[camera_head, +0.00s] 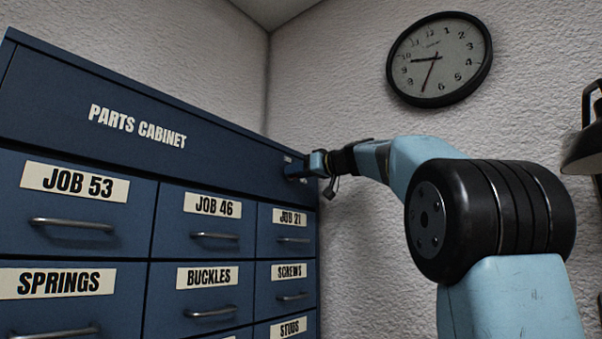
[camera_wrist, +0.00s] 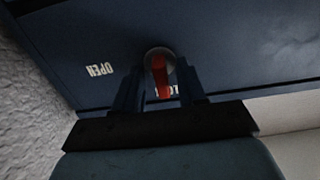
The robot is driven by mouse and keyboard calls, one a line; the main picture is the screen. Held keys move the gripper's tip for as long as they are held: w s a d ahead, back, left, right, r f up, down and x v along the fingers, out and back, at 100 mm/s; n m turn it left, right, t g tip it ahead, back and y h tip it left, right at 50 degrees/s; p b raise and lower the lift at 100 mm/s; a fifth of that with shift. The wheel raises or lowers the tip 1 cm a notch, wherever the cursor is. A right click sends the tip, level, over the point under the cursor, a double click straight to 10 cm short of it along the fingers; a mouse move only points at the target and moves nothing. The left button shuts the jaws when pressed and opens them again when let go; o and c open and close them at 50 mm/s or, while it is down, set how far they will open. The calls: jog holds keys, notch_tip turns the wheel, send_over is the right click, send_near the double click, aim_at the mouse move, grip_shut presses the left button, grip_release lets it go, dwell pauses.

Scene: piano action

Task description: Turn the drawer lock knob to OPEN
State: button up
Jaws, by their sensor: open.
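The lock knob (camera_wrist: 160,72) shows in the wrist view as a round grey base with a red bar. Its red bar points down the picture to a white label (camera_wrist: 172,91), partly hidden by the bar and a finger. The OPEN label (camera_wrist: 100,70) is upside down to the left of the knob. My gripper (camera_wrist: 159,80) is open, with one finger on each side of the red bar; I cannot tell if either touches it. In the head view my gripper (camera_head: 303,170) is at the right end of the cabinet's top panel, and the knob is hidden there.
The blue parts cabinet (camera_head: 225,165) fills the left of the head view, with several labelled drawers whose handles (camera_head: 215,236) stick out. A rough white wall (camera_head: 360,250) is close to its right end. A clock (camera_head: 439,59) hangs above my arm.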

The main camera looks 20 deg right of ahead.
grip_shut()
jog(key=shift+s+d, duration=0.1)
jog(key=shift+d, duration=0.05)
dwell(0.4)
jog(key=shift+w+d+f+m, duration=0.1)
jog(key=shift+f+m, duration=0.05)
jog(key=shift+m, duration=2.85)
jog(key=shift+w+d+f+m, duration=0.1)
jog(key=shift+m, duration=2.9)
jog(key=shift+w+f+m, duration=0.1)
jog(key=shift+f+m, duration=0.05)
jog(key=shift+m, duration=2.85)
